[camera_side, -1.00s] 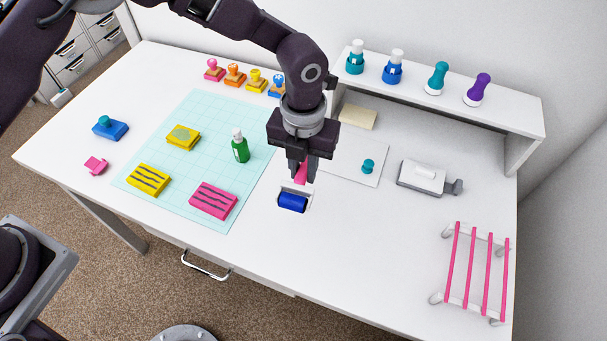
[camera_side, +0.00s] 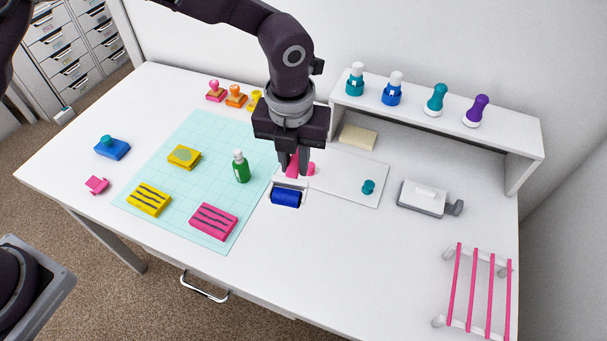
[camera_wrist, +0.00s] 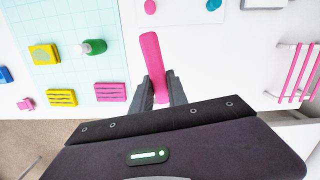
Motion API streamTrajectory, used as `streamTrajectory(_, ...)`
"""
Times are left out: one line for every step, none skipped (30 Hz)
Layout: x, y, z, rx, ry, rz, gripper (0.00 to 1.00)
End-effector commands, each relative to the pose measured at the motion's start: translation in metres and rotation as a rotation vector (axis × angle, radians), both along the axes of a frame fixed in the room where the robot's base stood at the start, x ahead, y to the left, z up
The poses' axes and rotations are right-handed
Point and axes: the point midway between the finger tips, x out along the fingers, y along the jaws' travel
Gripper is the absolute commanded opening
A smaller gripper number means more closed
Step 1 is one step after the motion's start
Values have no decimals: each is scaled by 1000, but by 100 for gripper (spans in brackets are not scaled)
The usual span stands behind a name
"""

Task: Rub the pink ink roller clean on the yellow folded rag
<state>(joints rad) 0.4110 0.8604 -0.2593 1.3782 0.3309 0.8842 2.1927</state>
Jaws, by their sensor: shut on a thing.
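My gripper (camera_side: 291,165) is shut on the pink handle of the ink roller (camera_side: 293,158), left of the white plate. The roller's blue drum (camera_side: 286,197) hangs in a white frame below the jaws, seemingly just above the table. In the wrist view the pink handle (camera_wrist: 153,65) stands between my fingers (camera_wrist: 163,92); the drum is hidden there. A pale yellow flat pad (camera_side: 357,137), perhaps the folded rag, lies behind the plate under the shelf. A yellow striped block (camera_side: 148,199) and a yellow block with a round patch (camera_side: 183,157) are on the cutting mat.
The cutting mat (camera_side: 215,130) also holds a green bottle (camera_side: 240,167) and a pink striped block (camera_side: 213,221). The white plate (camera_side: 340,185) carries pink and teal blobs. A shelf (camera_side: 510,135) rises at the back right. The front middle table is clear.

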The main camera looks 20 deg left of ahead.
Motion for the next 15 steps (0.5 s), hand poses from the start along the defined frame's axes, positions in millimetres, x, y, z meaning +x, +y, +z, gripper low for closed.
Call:
streamTrajectory(5,10,-1,2,-9,35,0)
streamTrajectory(8,16,-2,3,-13,58,0)
streamTrajectory(12,24,-3,5,-20,89,0)
streamTrajectory(16,31,-4,7,-27,117,0)
streamTrajectory(19,39,-5,9,-33,149,0)
streamTrajectory(24,50,-6,12,-44,188,0)
streamTrajectory(28,60,-7,16,-51,225,0)
streamTrajectory(32,70,-8,19,-59,264,0)
streamTrajectory(37,85,-9,25,-71,319,0)
streamTrajectory(41,98,-10,30,-81,364,0)
streamTrajectory(46,111,-10,36,-92,412,0)
streamTrajectory(50,131,-11,45,-106,481,0)
streamTrajectory(55,147,-11,55,-118,539,0)
streamTrajectory(58,164,-11,65,-129,598,0)
streamTrajectory(61,188,-12,80,-144,681,0)
